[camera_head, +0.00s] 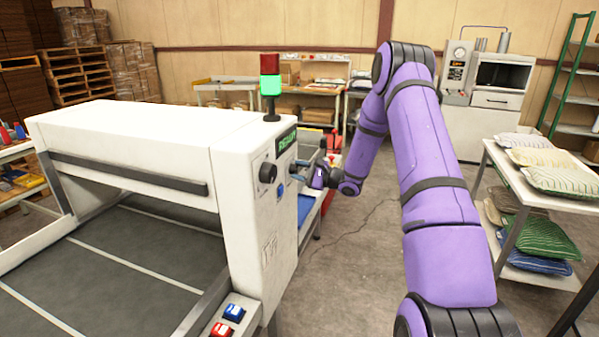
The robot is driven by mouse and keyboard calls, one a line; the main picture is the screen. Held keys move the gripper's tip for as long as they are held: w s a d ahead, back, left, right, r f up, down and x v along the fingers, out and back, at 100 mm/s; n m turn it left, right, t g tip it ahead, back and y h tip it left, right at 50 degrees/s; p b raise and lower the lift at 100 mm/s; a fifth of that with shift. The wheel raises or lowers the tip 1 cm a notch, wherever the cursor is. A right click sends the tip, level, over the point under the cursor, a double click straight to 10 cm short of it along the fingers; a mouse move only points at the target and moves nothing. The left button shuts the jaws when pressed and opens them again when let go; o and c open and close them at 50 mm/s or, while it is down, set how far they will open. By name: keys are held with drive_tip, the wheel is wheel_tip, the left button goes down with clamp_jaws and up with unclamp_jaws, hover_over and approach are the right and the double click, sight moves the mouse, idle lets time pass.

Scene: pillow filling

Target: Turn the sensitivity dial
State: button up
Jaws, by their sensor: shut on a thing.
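The white machine (240,215) stands on the left, with a control panel on its narrow end. A round black dial (267,172) sits on the panel's left part, clear of my gripper. My gripper (298,168) is at the panel's right part, its fingertips at the panel face, shut on a small dial there. The fingers largely hide that dial, and no label can be read on either one. My purple arm reaches in from the right.
A lit display (286,141) and a blue button (280,191) are on the panel. A signal tower (270,88) glows green above. Red and blue buttons (233,313) sit at the front. A cart (511,182) with pillows stands right. Floor between is open.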

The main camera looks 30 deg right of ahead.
drive_tip(key=o, duration=0.9)
drive_tip(key=v, duration=1.1)
